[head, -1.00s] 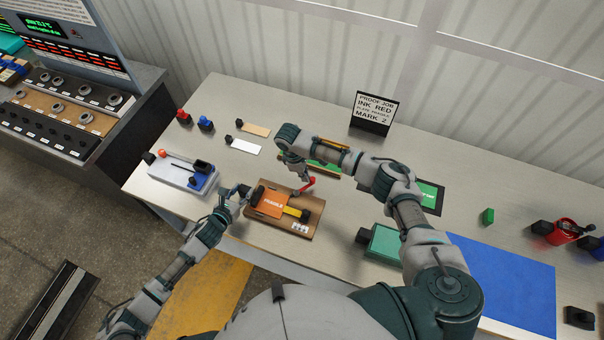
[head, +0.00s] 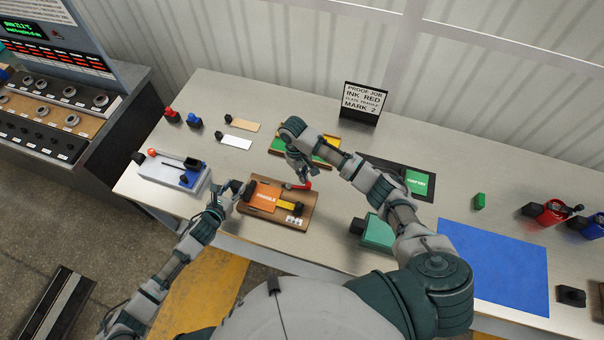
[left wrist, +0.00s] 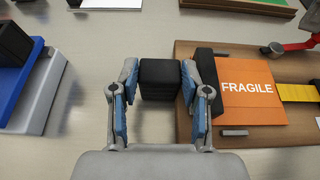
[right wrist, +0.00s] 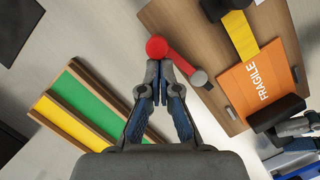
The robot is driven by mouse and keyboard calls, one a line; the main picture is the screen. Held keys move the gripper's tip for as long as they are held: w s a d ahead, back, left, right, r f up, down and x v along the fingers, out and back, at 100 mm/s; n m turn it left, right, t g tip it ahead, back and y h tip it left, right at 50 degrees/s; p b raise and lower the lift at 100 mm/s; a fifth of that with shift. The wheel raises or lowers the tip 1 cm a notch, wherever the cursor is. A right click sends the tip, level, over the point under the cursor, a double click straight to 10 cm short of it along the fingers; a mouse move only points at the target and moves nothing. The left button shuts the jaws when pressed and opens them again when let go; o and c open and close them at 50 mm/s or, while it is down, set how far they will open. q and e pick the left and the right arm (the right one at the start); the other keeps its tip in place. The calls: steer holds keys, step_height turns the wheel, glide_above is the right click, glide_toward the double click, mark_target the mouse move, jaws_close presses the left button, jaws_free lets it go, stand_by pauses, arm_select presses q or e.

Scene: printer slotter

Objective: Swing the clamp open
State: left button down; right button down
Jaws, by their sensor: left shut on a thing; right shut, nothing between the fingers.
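The clamp is a red lever (head: 298,186) with a red ball knob (right wrist: 156,47), turning on a grey pivot (right wrist: 198,78) at the edge of the wooden board (head: 300,212). An orange FRAGILE plate (left wrist: 250,95) and a yellow strip (left wrist: 298,93) lie on the board. My right gripper (right wrist: 159,66) is shut and empty, its tips right beside the red knob; I cannot tell if they touch. My left gripper (left wrist: 160,82) is shut on a black block (left wrist: 160,78) at the board's left end, next to a black bar (left wrist: 206,75).
A green and yellow tray (right wrist: 95,105) lies behind the board. A blue and grey device (head: 178,170) stands to the left. A teal block (head: 378,233) and a blue mat (head: 500,265) lie to the right. A PROOF JOB sign (head: 362,102) stands at the back.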

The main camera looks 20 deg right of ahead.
steer(key=shift+a, duration=0.1)
steer(key=shift+w+a, duration=0.4)
steer(key=shift+a, duration=0.2)
steer(key=shift+w+a, duration=0.1)
steer(key=shift+w, duration=0.15)
steer(key=w, duration=0.1)
steer(key=w+a, duration=0.1)
steer(key=w, duration=0.1)
steer(key=shift+w+a, duration=0.1)
steer(key=v, duration=1)
steer(key=shift+a, duration=0.15)
steer(key=shift+w+f, duration=0.1)
steer(key=shift+w, duration=0.05)
